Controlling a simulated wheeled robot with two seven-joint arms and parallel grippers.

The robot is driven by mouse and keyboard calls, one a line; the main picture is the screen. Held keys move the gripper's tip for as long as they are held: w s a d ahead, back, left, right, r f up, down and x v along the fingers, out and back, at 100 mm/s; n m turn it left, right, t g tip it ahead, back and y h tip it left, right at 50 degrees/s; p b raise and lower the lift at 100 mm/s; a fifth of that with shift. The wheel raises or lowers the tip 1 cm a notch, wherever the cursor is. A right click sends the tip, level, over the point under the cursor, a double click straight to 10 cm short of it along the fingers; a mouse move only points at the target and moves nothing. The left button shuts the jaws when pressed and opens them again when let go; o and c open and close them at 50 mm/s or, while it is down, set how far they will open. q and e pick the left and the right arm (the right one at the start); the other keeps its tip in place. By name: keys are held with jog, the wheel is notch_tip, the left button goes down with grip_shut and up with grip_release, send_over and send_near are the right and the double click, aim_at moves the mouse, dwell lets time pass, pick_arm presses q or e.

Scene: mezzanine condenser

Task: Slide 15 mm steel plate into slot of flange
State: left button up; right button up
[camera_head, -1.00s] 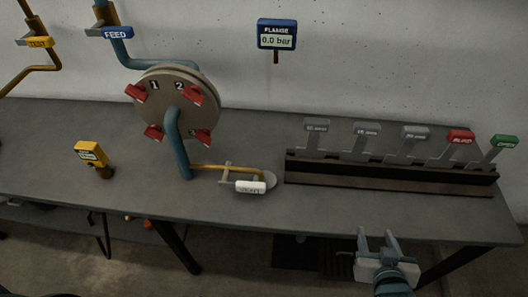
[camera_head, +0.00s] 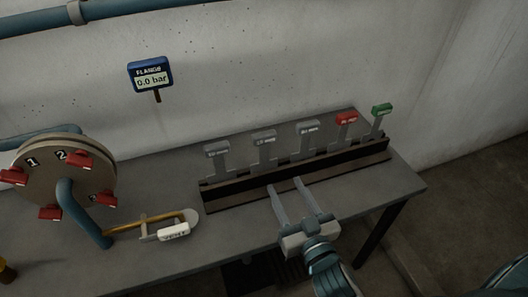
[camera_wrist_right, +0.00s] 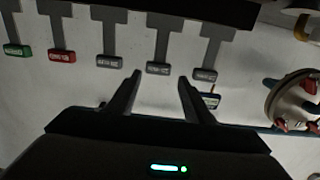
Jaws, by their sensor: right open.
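The 15 mm steel plate appears to be the second grey handled plate (camera_head: 264,139) from the left in the dark rack; its label is blurred. It also shows upside down in the right wrist view (camera_wrist_right: 158,67), centred between my fingertips. The flange (camera_head: 42,182) is a round tan disc with several red clamps at the left, numbered on its face; its slot cannot be made out. My right gripper (camera_head: 284,184) is open and empty, in front of the rack and apart from the plates. Its fingers also show in the right wrist view (camera_wrist_right: 160,77). My left gripper is not in view.
The rack (camera_head: 240,194) also holds two other grey plates, a red one (camera_head: 346,119) and a green one (camera_head: 381,110). A brass arm with a white tag (camera_head: 174,232) lies between flange and rack. A blue gauge (camera_head: 151,75) reads 0.0 bar. The bench front is clear.

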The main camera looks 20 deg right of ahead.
jog(key=shift+w, duration=0.1)
jog(key=p, duration=0.4)
send_near(264, 147)
jog(key=w, duration=0.4)
jog(key=shift+w+r, duration=0.15)
jog(key=shift+w, duration=0.4)
jog(key=shift+w+p, duration=0.55)
jog(key=shift+w, duration=0.05)
jog(key=w+p, duration=0.1)
jog(key=w, duration=0.1)
jog(key=shift+w, duration=0.4)
jog(key=shift+w+a+f, duration=0.1)
jog(key=shift+w+f, duration=0.15)
jog(key=shift+w, duration=0.35)
